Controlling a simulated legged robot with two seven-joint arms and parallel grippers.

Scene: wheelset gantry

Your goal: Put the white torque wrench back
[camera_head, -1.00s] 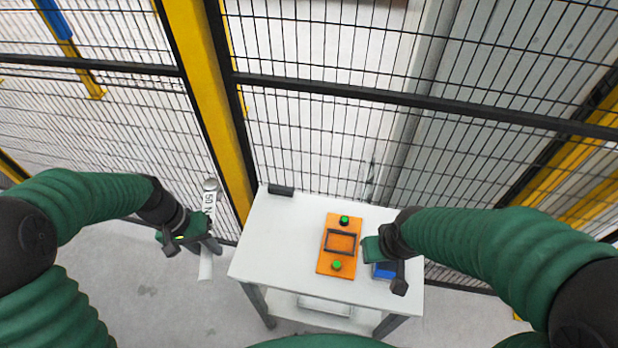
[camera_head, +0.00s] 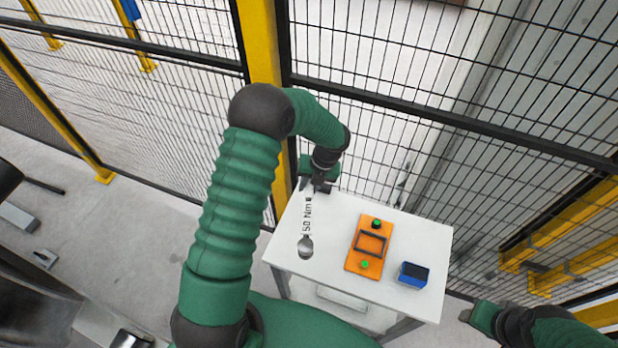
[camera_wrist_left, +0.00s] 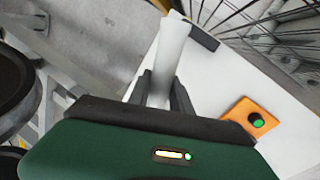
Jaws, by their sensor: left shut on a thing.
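The white torque wrench (camera_head: 307,220), marked 50 Nm, is over the left part of the white table (camera_head: 335,221), its round metal head toward me. My left gripper (camera_head: 318,187) is shut on its far part, near the table's back left corner. In the left wrist view the white wrench shaft (camera_wrist_left: 168,57) stands between the two fingers (camera_wrist_left: 160,90). I cannot tell whether the wrench touches the tabletop. My right gripper (camera_head: 480,318) is low at the right, off the table; its finger opening is not clear.
A dark block (camera_wrist_left: 199,36) is at the table's back edge. A yellow post (camera_head: 259,45) and mesh fence (camera_head: 420,80) stand close behind.

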